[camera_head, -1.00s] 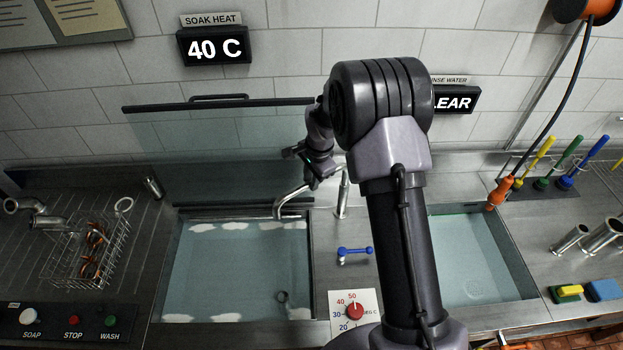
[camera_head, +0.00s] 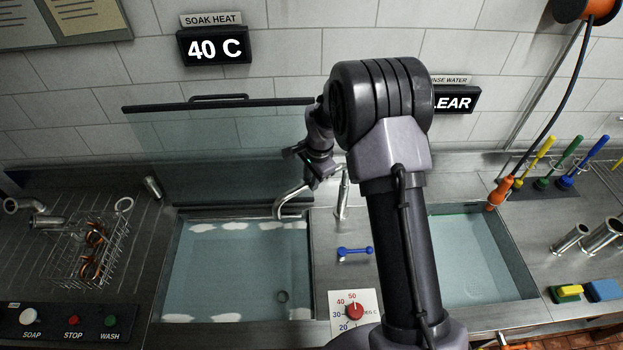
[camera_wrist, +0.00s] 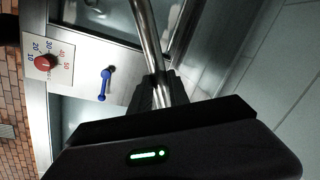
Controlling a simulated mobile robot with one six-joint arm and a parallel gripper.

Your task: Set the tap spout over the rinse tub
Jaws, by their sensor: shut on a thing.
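The tap spout (camera_head: 292,197) is a bent metal pipe beside an upright metal post (camera_head: 343,195). Its free end hangs over the back right part of the left tub (camera_head: 180,265). My gripper (camera_head: 318,170) is shut on the spout, above the back edge of that tub. In the wrist view the spout (camera_wrist: 147,35) runs up from between the fingers of my gripper (camera_wrist: 157,92). The rinse tub (camera_head: 475,255), under the rinse water sign, is on the right with clear water. My arm hides its left side.
A blue lever (camera_head: 354,251) and a red temperature dial (camera_head: 354,311) sit between the tubs. A raised glass lid (camera_head: 215,150) stands behind the left tub. An orange nozzle (camera_head: 499,193) hangs at the rinse tub's back right corner. A wire basket (camera_head: 75,262) stands left.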

